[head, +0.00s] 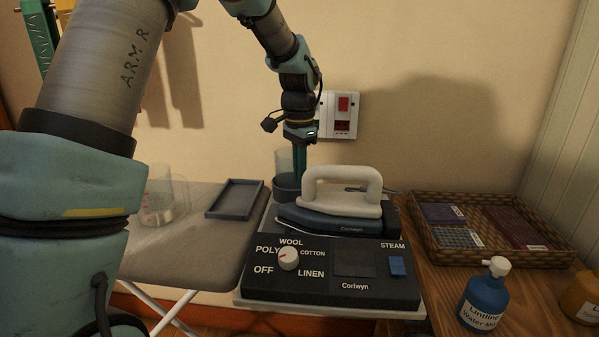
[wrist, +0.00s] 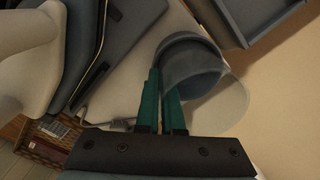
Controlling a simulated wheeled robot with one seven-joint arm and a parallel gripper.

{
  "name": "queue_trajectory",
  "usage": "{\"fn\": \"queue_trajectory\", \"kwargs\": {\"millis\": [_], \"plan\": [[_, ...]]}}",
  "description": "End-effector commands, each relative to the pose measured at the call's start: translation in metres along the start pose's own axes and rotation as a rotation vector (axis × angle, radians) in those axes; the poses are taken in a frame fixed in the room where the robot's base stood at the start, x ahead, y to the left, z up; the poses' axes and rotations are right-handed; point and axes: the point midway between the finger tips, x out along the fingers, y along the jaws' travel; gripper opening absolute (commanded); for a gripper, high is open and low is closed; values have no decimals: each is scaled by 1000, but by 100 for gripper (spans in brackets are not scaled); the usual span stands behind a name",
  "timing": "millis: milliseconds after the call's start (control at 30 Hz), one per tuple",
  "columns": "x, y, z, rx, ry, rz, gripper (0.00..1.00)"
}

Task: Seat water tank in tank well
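The water tank (head: 283,162) is a clear cylinder, standing about upright behind the iron at the back left of the steam station. Its clear wall also shows in the wrist view (wrist: 235,100). A dark grey round cup, which looks like the tank well (head: 286,187), surrounds its lower end; it shows as a grey curved wall in the wrist view (wrist: 190,50). My gripper (head: 299,172) points down at the tank's right side. Its green fingers (wrist: 162,98) are close together, seemingly on the tank's edge. The tank's bottom is hidden, so I cannot tell its depth.
The iron (head: 335,215) rests on the station (head: 330,285), close right of my gripper. A grey tray (head: 235,199) and clear containers (head: 160,203) are on the ironing board. A wicker basket (head: 485,252) and blue bottle (head: 484,300) stand right.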

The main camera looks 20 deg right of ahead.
Motion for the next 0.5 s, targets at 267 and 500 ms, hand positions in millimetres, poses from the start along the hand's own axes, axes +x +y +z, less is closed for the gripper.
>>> {"fn": "queue_trajectory", "kwargs": {"millis": [267,500], "plan": [[0,0,0,0,0,0,24],[0,0,0,0,0,0,39]]}}
